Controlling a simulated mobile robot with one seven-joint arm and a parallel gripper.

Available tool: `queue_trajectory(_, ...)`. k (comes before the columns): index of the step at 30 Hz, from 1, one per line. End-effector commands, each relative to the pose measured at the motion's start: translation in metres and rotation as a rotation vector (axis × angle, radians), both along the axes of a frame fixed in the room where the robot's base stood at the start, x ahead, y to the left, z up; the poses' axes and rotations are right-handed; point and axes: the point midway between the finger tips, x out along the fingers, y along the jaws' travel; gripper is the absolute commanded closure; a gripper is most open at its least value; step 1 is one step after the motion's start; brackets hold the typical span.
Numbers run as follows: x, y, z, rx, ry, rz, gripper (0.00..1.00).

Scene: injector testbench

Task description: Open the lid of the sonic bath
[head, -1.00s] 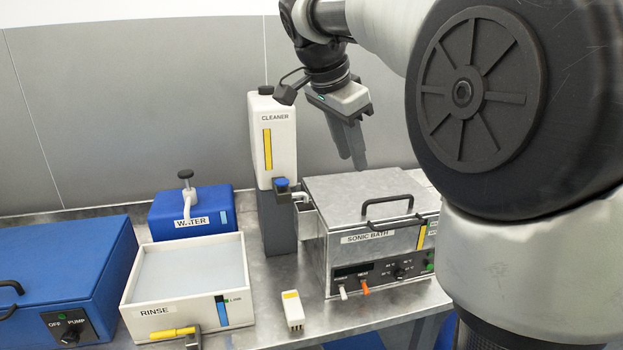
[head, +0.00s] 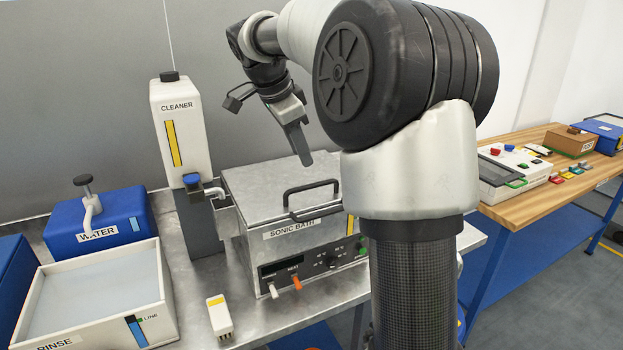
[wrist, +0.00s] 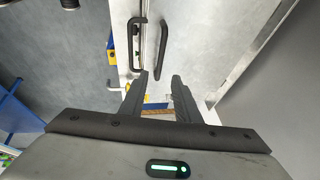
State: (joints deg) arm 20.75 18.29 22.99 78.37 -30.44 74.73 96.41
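The sonic bath (head: 300,255) is a grey metal box with a dark control panel, standing on the metal bench. Its lid (head: 260,180) is shut, lying flat on top. A black lid handle (head: 312,185) stands at the lid's front; it also shows in the wrist view (wrist: 160,52). My gripper (head: 305,160) hangs above the lid's right rear part, pointing down and apart from the handle. In the wrist view my gripper (wrist: 161,77) has its two fingers apart with nothing held between them. My arm hides the bath's right side.
The cleaner bottle (head: 180,125) stands tall at the bath's left. A small white block with a yellow top (head: 219,316) lies at the front left. The water box (head: 98,217) and rinse tray (head: 90,295) are further left. A wooden-topped bench (head: 525,190) stands right.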

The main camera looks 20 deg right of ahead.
Motion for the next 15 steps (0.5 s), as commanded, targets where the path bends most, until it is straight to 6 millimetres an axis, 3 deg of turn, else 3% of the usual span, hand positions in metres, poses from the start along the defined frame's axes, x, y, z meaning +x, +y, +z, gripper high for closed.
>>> queue_trajectory(9,0.012,-0.025,-0.061,0.002,0.003,-0.001,0.71)
queue_trajectory(15,0.017,-0.034,-0.082,0.001,0.001,0.001,0.71)
